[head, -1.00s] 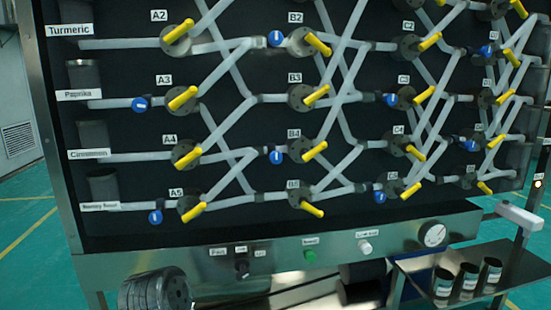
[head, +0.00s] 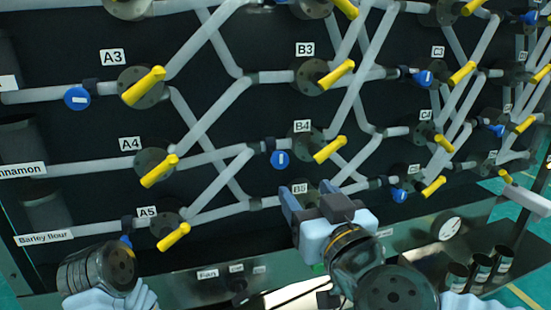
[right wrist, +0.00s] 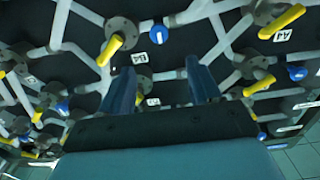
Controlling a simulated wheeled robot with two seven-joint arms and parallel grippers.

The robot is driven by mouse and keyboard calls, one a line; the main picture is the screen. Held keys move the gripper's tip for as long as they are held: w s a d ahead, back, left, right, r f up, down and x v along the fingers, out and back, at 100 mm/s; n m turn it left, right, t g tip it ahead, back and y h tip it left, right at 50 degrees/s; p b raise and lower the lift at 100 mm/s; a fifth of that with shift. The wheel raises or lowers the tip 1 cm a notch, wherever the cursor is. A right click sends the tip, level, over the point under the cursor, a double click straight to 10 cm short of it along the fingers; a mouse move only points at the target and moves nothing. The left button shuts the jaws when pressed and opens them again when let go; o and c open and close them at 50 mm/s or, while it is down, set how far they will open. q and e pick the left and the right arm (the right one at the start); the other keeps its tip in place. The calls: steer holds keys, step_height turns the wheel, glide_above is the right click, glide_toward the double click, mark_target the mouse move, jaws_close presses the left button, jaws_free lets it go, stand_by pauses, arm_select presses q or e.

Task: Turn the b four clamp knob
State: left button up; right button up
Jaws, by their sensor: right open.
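The B4 blue clamp knob (head: 280,159) is round with a white mark and sits on the pipe left of the B4 valve. The B4 yellow handle (head: 330,150) lies to its right, under the B4 label (head: 302,126). My right gripper (head: 312,197) is open and empty, below the knob in the head view, over the B5 valve. In the right wrist view the scene is upside down; the blue knob (right wrist: 158,34) shows beyond the open fingers (right wrist: 162,85). No contact shows. Only part of my left arm shows at lower left; its fingers are out of sight.
Grey pipes and other yellow handles (head: 159,171) crowd the dark panel. Other blue knobs (head: 77,98) sit on nearby pipes. A metal control ledge (head: 195,285) runs below. A gauge (head: 450,228) and several dark cups (head: 480,270) are at lower right.

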mark_target(281, 160)
steer(key=b+x, duration=0.1)
steer(key=x, duration=1.1)
steer(key=shift+w+f, duration=0.15)
steer(key=shift+w, duration=0.1)
steer(key=shift+c, duration=0.3)
steer(key=c, duration=1)
